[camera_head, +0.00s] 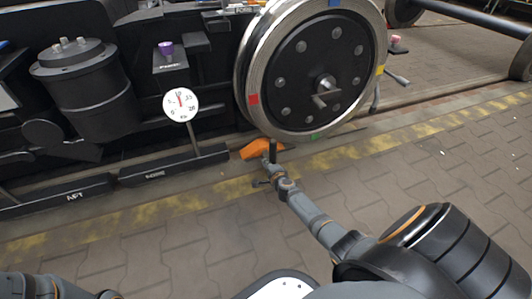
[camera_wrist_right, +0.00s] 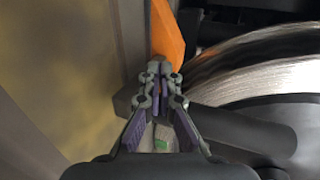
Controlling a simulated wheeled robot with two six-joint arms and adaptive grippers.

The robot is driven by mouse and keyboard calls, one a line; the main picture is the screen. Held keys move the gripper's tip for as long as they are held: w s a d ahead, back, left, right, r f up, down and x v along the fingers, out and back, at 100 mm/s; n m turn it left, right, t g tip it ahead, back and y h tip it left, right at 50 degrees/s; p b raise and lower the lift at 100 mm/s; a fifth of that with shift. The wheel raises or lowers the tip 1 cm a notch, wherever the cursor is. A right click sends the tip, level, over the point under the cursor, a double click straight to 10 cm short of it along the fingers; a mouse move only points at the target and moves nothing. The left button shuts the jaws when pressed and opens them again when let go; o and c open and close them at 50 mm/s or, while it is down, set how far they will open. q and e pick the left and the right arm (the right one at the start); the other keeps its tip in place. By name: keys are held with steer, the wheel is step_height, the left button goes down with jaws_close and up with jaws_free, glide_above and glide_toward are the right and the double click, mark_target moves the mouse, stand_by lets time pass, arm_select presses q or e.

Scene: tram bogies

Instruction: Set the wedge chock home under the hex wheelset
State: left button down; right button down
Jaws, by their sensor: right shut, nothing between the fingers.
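The orange wedge chock (camera_head: 254,149) lies on the floor strip at the lower left of the large wheel (camera_head: 315,75), close to its tread. The wheel has a bright steel rim, a dark bolted face and coloured marks. My right gripper (camera_head: 267,161) is at the chock's near side, shut with nothing between its fingers. In the right wrist view the chock (camera_wrist_right: 168,35) is just beyond the closed fingertips (camera_wrist_right: 158,69), and the wheel's tread (camera_wrist_right: 265,65) is to the right. I cannot tell whether the chock touches the wheel. My left gripper is out of view.
A black cylinder (camera_head: 84,82) and the bogie frame fill the back left. The paved floor (camera_head: 420,175) at right is clear.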

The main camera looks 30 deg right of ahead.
mark_target(275, 161)
steer(key=shift+s+d, duration=0.1)
steer(key=shift+d, duration=0.3)
steer(key=shift+d, duration=0.1)
steer(key=shift+s+d+b, duration=0.15)
steer(key=shift+s+d, duration=0.1)
steer(key=shift+d, duration=0.7)
steer(key=shift+s+d+b, duration=0.15)
steer(key=shift+s+d, duration=0.1)
steer(key=shift+d, duration=0.7)
steer(key=shift+s+d, duration=0.2)
steer(key=shift+d, duration=0.55)
steer(key=shift+w+a, duration=0.15)
steer(key=shift+a, duration=0.4)
steer(key=shift+w+a, duration=0.15)
steer(key=shift+a, duration=0.4)
steer(key=shift+w+a+p, duration=0.2)
steer(key=shift+a+p, duration=0.05)
steer(key=shift+a, duration=0.55)
steer(key=shift+w+a+p, duration=0.2)
steer(key=shift+a, duration=0.6)
